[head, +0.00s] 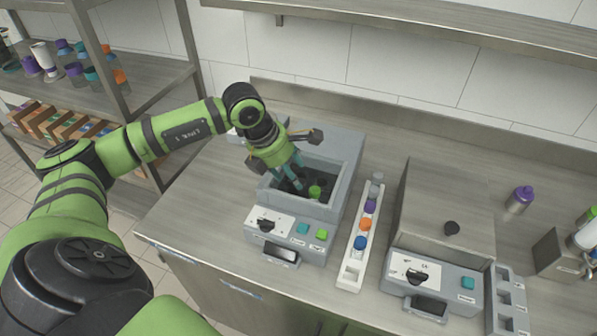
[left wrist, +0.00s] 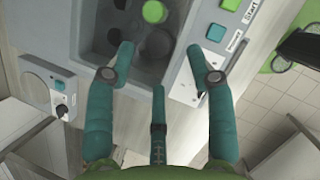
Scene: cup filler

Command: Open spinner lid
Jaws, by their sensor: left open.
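A grey machine (head: 345,185) stands at the middle of the counter with its basin open at the top. A green round piece (head: 315,192) and several dark round pieces are inside; the green piece also shows in the left wrist view (left wrist: 154,11). My left gripper (head: 293,178) is open and empty, its teal fingers over the basin. In the left wrist view the gripper (left wrist: 160,62) spans the basin's near edge. Neither is labelled as the spinner. My right gripper is not in view.
A white rack (head: 352,275) with coloured caps stands between the machines. A purple-capped bottle (head: 520,199) and a grey holder (head: 508,300) are at the right. A wall shelf (head: 430,25) overhangs the back. Open counter lies left of the middle machine.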

